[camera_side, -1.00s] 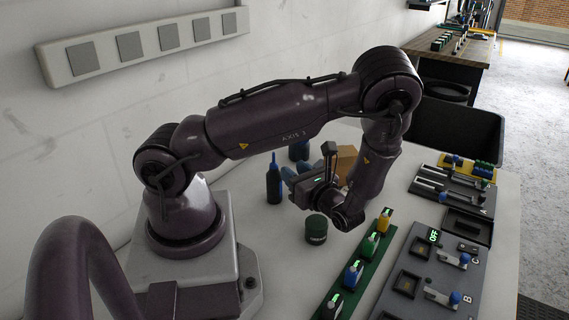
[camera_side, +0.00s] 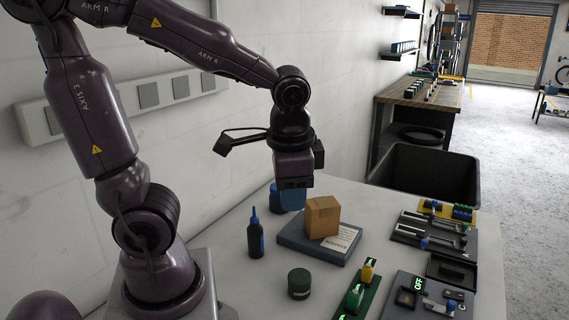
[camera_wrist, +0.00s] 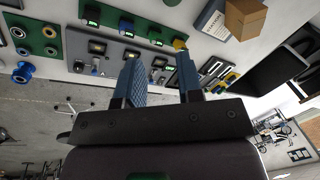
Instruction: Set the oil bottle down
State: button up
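The oil bottle, taken to be the dark bottle with a blue nozzle (camera_side: 255,236), stands upright on the white table in the side view. It is left of the cardboard box and apart from my gripper. My gripper (camera_side: 291,198) is above the table, behind the box and to the right of the bottle, pointing down. In the wrist view its two blue fingers (camera_wrist: 160,62) are spread apart with nothing between them. The bottle is not visible in the wrist view.
A cardboard box (camera_side: 322,217) sits on a grey slab (camera_side: 292,233). A green jar (camera_side: 299,284), a green strip (camera_side: 375,286) and control panels (camera_side: 433,247) lie toward the front right. A black bin (camera_side: 425,174) stands beyond the table.

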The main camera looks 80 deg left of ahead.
jog(key=s+d+r+n+t+h, duration=0.1)
jog(key=s+d+r+t+h, duration=0.1)
jog(key=r, duration=0.4)
jog(key=d+t, duration=0.1)
jog(key=t, duration=0.1)
jog(key=shift+d+n+t, duration=0.15)
jog(key=shift+n+t, duration=0.15)
jog(key=shift+t, duration=0.1)
dwell(0.5)
